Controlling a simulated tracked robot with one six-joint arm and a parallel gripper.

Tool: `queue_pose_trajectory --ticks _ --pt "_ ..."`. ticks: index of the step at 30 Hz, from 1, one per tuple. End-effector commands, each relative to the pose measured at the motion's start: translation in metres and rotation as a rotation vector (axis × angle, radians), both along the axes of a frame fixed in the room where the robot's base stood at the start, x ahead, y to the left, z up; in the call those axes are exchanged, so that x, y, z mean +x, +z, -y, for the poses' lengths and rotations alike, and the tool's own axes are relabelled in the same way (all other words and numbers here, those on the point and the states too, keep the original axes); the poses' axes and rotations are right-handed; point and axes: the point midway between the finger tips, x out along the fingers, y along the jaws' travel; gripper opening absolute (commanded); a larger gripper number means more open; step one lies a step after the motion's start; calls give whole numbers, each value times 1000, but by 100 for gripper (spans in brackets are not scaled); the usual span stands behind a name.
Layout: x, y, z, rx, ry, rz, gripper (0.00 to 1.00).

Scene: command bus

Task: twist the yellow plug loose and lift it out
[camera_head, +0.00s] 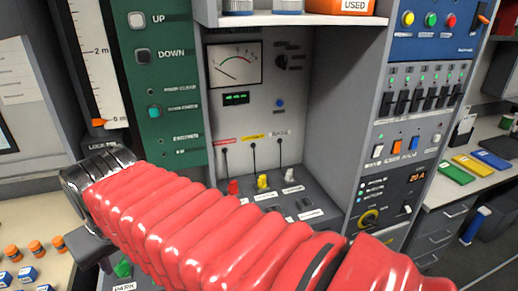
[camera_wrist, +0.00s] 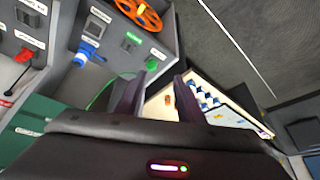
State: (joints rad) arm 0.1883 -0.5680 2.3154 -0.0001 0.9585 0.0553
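The yellow plug (camera_head: 263,181) sits upright in the grey sloped panel (camera_head: 325,222) in the head view, with a thin dark cable rising to a yellow label. A red plug (camera_head: 233,187) is left of it and a white plug (camera_head: 290,174) right of it. My gripper (camera_wrist: 157,82) is open and empty in the wrist view, its two dark fingers apart. It is away from the yellow plug, toward the lower left in the head view, where my red arm hides much. I cannot make out the yellow plug in the wrist view.
The wrist view shows a red plug (camera_wrist: 25,56), a blue connector (camera_wrist: 84,52), an orange wheel (camera_wrist: 140,13) and a green piece (camera_wrist: 152,64). A shelf (camera_head: 290,20) overhangs the plug bay. Small orange-topped jars (camera_head: 35,247) stand at lower left.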

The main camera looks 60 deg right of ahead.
Motion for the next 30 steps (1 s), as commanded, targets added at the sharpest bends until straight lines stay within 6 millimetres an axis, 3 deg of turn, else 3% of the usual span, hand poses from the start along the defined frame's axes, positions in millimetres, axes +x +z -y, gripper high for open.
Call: queue_pose_trajectory --ticks 6,15,23,30 --pt "33 19 63 29 -210 -42 34" --pt "59 31 163 72 -492 -93 34" --pt "61 29 262 114 -739 -130 34" --pt "41 17 358 154 -966 -162 34"
